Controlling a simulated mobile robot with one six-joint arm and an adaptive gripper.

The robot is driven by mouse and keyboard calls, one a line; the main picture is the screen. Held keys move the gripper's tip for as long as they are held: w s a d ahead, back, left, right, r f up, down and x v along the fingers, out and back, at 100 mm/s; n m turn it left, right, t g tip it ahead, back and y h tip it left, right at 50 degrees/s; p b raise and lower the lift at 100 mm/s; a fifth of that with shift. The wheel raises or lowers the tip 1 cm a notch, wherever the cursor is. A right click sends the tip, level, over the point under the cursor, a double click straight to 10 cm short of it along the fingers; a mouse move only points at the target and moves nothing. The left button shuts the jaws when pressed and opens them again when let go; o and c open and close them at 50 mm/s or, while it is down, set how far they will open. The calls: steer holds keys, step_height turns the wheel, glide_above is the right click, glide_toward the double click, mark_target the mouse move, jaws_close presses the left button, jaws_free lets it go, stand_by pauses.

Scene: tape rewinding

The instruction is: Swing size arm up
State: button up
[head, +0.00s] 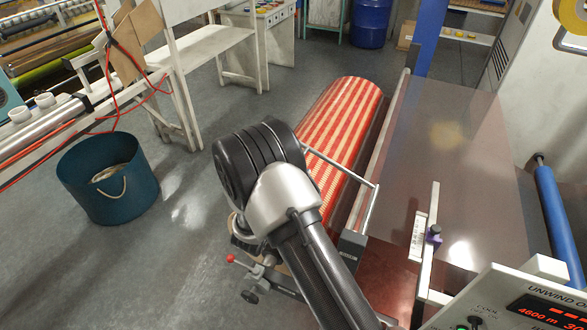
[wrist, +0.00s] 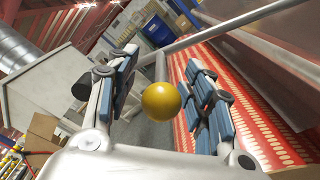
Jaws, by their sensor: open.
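The size arm is a thin grey metal rod (head: 340,165) with a bend, beside the red-and-cream striped roll (head: 345,105) in the head view. Its left end goes behind my arm. In the wrist view the grey bar (wrist: 225,28) crosses the top, and a short stem leads from it to a yellow ball knob (wrist: 161,100). My gripper (wrist: 163,75) is open, with one padded finger on each side of the knob. A gap shows on both sides, so the fingers appear apart from it. In the head view my arm hides the knob and most of my gripper.
A small red-knobbed lever (head: 230,258) is just below my wrist. A blue bucket (head: 105,185) stands left on open grey floor.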

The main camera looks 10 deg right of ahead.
steer(key=shift+a, duration=0.1)
steer(key=shift+s+a+f, duration=0.1)
steer(key=shift+s+a, duration=0.25)
steer(key=shift+s, duration=0.05)
steer(key=v, duration=1.1)
steer(key=shift+d, duration=0.1)
